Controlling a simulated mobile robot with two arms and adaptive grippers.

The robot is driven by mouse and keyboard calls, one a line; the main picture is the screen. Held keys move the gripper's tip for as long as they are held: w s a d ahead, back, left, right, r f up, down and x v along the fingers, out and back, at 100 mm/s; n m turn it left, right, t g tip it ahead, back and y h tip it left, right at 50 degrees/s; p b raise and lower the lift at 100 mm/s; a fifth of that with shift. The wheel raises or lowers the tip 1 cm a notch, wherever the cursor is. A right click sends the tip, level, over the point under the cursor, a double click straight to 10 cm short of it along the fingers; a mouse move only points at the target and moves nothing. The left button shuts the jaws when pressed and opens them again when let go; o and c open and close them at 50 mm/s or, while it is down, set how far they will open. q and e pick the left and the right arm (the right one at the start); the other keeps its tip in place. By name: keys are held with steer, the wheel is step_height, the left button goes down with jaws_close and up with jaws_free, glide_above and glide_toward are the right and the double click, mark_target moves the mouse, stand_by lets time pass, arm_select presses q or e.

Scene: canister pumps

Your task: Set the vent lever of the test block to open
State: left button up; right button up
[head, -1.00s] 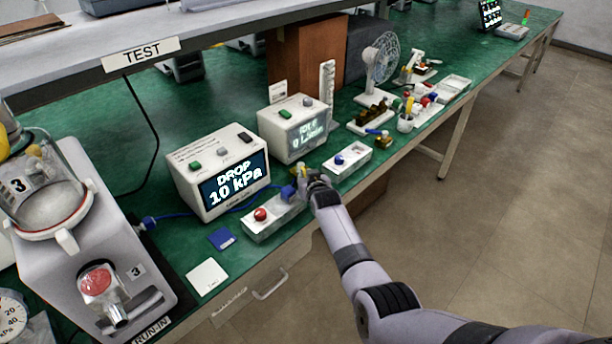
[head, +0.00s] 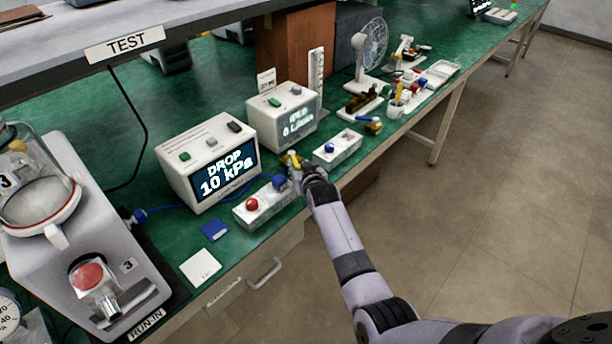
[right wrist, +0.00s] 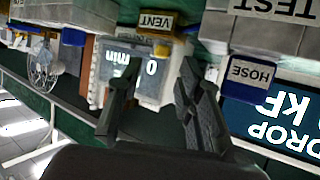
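The test block (head: 268,208) is a pale box with a red knob (head: 252,204) at its near end and a blue hose fitting (head: 280,182). The yellow vent lever (head: 291,160) is at its far end. In the right wrist view, which is upside down, the yellow VENT part (right wrist: 160,47) lies beyond my fingertips, and a blue HOSE block (right wrist: 248,78) is beside it. My right gripper (head: 297,172) is at the vent end. Its two fingers (right wrist: 157,80) are apart with nothing between them. I cannot tell whether they touch the lever. My left gripper is out of view.
A display reading DROP 10 kPa (head: 225,172) and a second display box (head: 283,118) stand behind the block. A small box with a blue knob (head: 338,148) is just right of my gripper. A pump (head: 75,235) fills the left. The bench's front edge is close.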

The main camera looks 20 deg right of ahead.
steer(key=v, duration=0.8)
steer(key=shift+a, duration=0.1)
steer(key=s+f+n+g, duration=0.1)
steer(key=s+f+g, duration=0.15)
steer(key=s, duration=1.05)
steer(key=s+f+n+g, duration=0.15)
steer(key=s+g, duration=0.25)
steer(key=s, duration=1)
steer(key=s+f+g, duration=0.2)
steer(key=s+g, duration=0.2)
steer(key=s, duration=0.9)
step_height(320, 180, down, 27)
steer(key=s, duration=0.2)
steer(key=s+d+f+g, duration=0.2)
steer(key=s+f, duration=1.3)
steer(key=s, duration=0.1)
steer(key=shift+s+d+f, duration=0.15)
steer(key=shift+s+f, duration=0.1)
steer(key=shift+s, duration=0.1)
